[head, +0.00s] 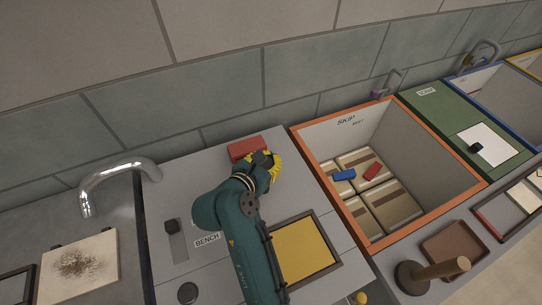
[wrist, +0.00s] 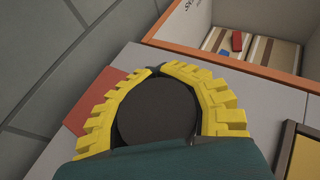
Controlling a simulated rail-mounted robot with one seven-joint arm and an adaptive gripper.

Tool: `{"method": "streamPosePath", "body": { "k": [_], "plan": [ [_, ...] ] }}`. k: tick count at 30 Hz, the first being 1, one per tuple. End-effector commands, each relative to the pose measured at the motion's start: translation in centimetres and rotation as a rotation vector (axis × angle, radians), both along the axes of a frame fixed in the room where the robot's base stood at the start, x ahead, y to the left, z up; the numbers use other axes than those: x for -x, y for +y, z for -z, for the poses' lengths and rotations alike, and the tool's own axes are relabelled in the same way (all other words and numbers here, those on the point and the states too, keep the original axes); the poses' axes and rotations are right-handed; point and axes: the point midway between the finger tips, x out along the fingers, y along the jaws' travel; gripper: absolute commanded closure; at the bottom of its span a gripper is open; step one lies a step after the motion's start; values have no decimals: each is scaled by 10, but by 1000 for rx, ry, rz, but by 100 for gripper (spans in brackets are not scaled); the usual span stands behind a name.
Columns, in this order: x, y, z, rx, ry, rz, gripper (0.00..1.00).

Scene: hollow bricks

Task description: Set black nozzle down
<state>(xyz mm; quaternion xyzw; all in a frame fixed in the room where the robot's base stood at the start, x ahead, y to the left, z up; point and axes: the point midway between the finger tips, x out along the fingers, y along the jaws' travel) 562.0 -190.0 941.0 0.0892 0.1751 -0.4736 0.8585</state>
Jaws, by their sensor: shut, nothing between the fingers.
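My gripper (head: 270,163) is over the bench top (head: 210,185), close to the red block (head: 247,148). Its yellow toothed fingers are shut, with the tips together in the wrist view (wrist: 155,70). A dark round disc (wrist: 158,112) shows between the curved fingers in the wrist view; I cannot tell whether it is the black nozzle or part of my gripper. The red block also shows behind the left finger in the wrist view (wrist: 84,112). A small black piece (head: 475,148) lies on a white plate at the right; I cannot tell whether it is the nozzle.
An orange-rimmed skip (head: 455,214) holds boxes, a blue piece (head: 344,174) and a red piece (head: 373,171). A yellow panel (head: 305,250) lies in front of my gripper. A metal tap (head: 120,171) stands at the left.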

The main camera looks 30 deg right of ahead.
Motion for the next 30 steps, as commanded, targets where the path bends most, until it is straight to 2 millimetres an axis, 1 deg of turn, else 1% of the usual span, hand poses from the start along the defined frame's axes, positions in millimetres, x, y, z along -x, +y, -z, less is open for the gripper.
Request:
{"method": "streamPosePath", "body": {
  "k": [3,4,8,9,10,17,20,23,30],
  "plan": [
    [0,0,3,0,0,0,100],
    [0,0,3,1,-1,0,99],
    [0,0,2,1,-1,0,74],
    [0,0,2,0,0,0,66],
    [0,0,3,0,0,0,63],
    [0,0,3,0,1,0,63],
    [2,5,1,0,0,-1,63],
    [9,17,-5,0,0,-4,63],
    [39,65,-28,0,0,-6,63]
  ]
}}
